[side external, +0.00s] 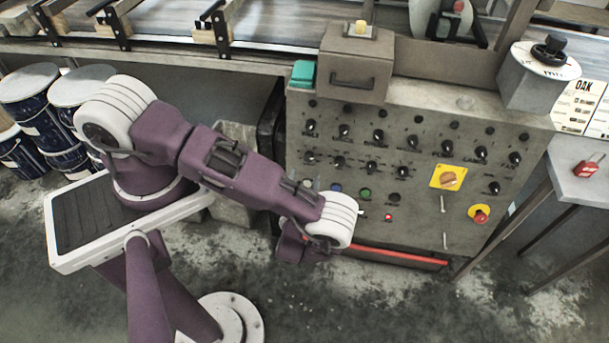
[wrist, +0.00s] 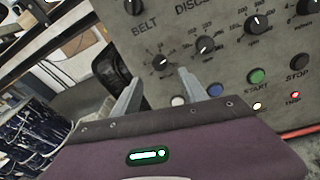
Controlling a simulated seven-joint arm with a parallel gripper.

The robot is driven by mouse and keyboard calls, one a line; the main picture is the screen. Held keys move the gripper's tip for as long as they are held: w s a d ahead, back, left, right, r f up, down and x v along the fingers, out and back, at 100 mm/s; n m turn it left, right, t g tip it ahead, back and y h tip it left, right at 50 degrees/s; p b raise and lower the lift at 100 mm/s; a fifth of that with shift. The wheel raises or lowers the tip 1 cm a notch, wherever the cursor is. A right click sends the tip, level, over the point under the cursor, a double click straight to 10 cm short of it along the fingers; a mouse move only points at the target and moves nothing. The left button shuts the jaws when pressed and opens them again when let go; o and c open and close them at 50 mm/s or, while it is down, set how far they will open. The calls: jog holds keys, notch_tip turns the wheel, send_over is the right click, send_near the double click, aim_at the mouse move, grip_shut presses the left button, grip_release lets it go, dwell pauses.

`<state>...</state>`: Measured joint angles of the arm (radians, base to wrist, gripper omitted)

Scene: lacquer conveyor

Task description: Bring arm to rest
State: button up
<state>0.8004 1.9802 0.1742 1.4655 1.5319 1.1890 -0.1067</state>
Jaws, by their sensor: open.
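My gripper (wrist: 158,92) shows in the wrist view with its two grey fingers apart and nothing between them. It is in front of the lower left of the grey control panel (wrist: 140,28). In the side external view my arm reaches right toward the panel (side external: 420,232), and its wrist is bent near the panel's lower left edge. The green START button (wrist: 256,76) and the dark STOP button (wrist: 298,62) are to the right of the fingers in the wrist view. A red light (wrist: 295,96) glows below STOP.
Blue drums (side external: 80,88) stand at the left. A yellow-backed selector (side external: 448,178) and a red emergency knob (side external: 480,214) are on the panel's right. A red bar (side external: 390,256) runs along its base. A table (side external: 588,184) with a red padlock (side external: 584,169) stands at the right.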

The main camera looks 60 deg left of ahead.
jog(key=shift+r, duration=0.1)
jog(key=s+d+r+n+g+h, duration=0.15)
jog(key=r+n+g, duration=0.35)
jog(key=r+n, duration=0.6)
jog(key=d+r+n+g, duration=0.2)
jog(key=r+n+g, duration=0.4)
jog(key=r, duration=0.9)
jog(key=s+d+r+n+t+h, duration=0.3)
jog(key=s+r+n+h, duration=0.2)
jog(key=s+r, duration=0.3)
jog(key=s+d+r+n+t+h, duration=0.3)
jog(key=s+r, duration=0.6)
jog(key=r, duration=0.3)
jog(key=d+n+h, duration=0.1)
jog(key=n+h, duration=0.1)
jog(key=n, duration=0.1)
jog(key=shift+r+n, duration=0.15)
jog(key=shift+n, duration=0.15)
jog(key=shift+w+a+h, duration=0.1)
jog(key=shift+h, duration=0.15)
